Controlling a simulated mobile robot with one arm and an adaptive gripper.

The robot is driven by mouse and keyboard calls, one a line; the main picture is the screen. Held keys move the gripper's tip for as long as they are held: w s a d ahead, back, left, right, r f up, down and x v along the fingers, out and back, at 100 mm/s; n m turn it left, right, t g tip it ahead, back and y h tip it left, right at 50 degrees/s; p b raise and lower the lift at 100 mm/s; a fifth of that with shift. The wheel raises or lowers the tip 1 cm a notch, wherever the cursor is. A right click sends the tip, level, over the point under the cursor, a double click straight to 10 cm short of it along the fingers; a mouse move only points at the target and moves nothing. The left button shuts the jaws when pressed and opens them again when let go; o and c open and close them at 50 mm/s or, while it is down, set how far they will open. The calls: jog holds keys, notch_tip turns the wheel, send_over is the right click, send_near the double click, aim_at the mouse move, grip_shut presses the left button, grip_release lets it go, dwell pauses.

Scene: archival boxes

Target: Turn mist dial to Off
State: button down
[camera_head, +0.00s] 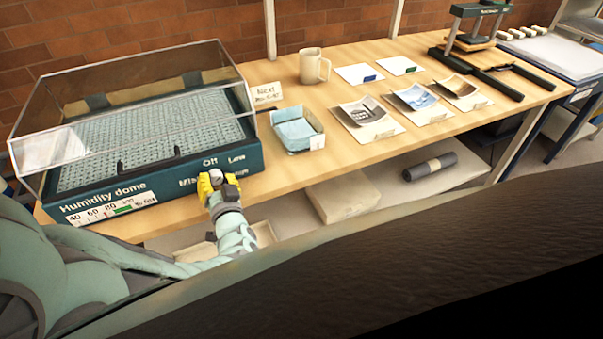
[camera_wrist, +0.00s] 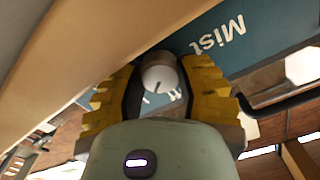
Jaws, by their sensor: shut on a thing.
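The humidity dome (camera_head: 140,130) stands at the left end of the table, a clear lid over a dark teal base. The mist dial (camera_wrist: 158,78) is a round pale knob with a dark pointer line on the base's front, beside the word "Mist". My gripper (camera_head: 217,180) is at the front right of the base. In the wrist view my gripper's yellow fingers (camera_wrist: 160,82) are shut on the dial, one on each side. The labels "Off" and "Low" show above the dial in the head view. Which label the pointer meets I cannot tell.
To the right on the wooden table (camera_head: 335,161) are a small tray with blue cloth (camera_head: 297,130), a mug (camera_head: 314,66), several photo prints and a press (camera_head: 468,40). A handle (camera_head: 150,158) sticks out along the dome's front edge. A roll and a parcel lie below.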

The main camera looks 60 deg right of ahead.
jog(key=n, duration=0.1)
jog(key=n+b, duration=0.1)
jog(key=shift+w+a+f+n, duration=0.1)
jog(key=shift+a+f+n, duration=0.05)
jog(key=shift+n, duration=0.25)
jog(key=n+b, duration=0.3)
jog(key=shift+f, duration=0.2)
jog(key=n+b, duration=0.3)
jog(key=shift+r+n+b, duration=0.15)
jog(key=shift+n+b, duration=0.4)
jog(key=shift+n, duration=0.15)
jog(key=shift+r, duration=0.1)
jog(key=c, duration=0.8)
grip_release()
jog(key=shift+s, duration=0.2)
